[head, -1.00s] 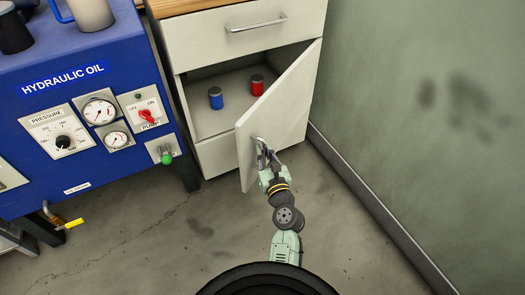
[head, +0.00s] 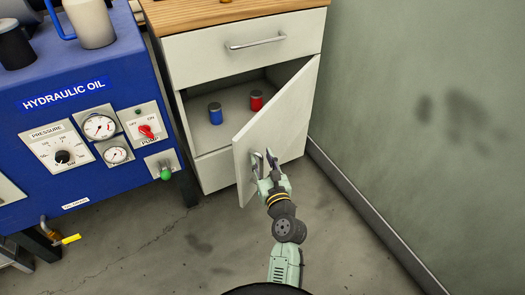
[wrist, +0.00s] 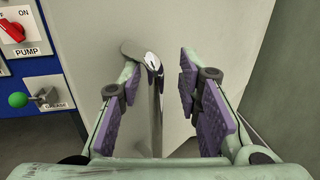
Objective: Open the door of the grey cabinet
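The grey cabinet (head: 188,75) stands against the wall, with a drawer above and a door (head: 278,125) below. The door is hinged at the right and stands part-way open, so the inside shows. Its metal handle (wrist: 153,65) is upright in the wrist view, between the two purple-padded fingers of my gripper (wrist: 160,92). The fingers are spread, with a gap on each side of the handle. In the head view my gripper (head: 266,166) is at the outer face of the door, near its free edge.
A blue can (head: 215,114) and a red can (head: 256,101) stand inside the cabinet. A blue hydraulic oil unit (head: 50,115) with gauges and knobs stands to the left. The green wall (head: 420,130) is close on the right. The floor in front is clear.

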